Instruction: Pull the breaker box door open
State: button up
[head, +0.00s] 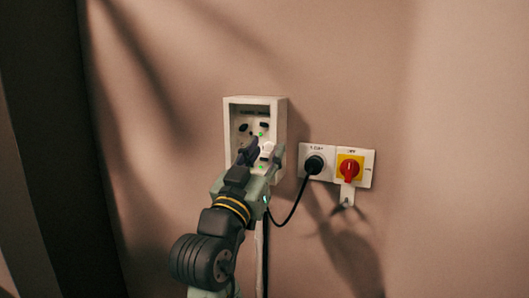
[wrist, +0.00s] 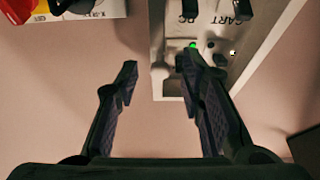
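The breaker box (head: 281,125) is a white box on the wall in the head view. Its recessed front shows dark fittings, lettering and green lights. I cannot make out a separate door panel or whether one is open. My gripper (head: 264,154) is at the box's lower right part and hides some of it. In the wrist view my gripper (wrist: 159,65) is open, with nothing seen held. The box's white rim (wrist: 157,45) lies between the fingertips, with one finger over the wall side and the other over the inner panel. I cannot tell whether they touch.
A white plate with a black plug (head: 314,165) and a red rotary switch (head: 348,169) on yellow are right of the box. A black cable (head: 294,205) hangs from the plug towards my arm. Bare wall surrounds the box; a dark upright (head: 50,130) stands at the left.

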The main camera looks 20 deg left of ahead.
jog(key=shift+c, duration=0.2)
grip_shut()
dwell(0.6)
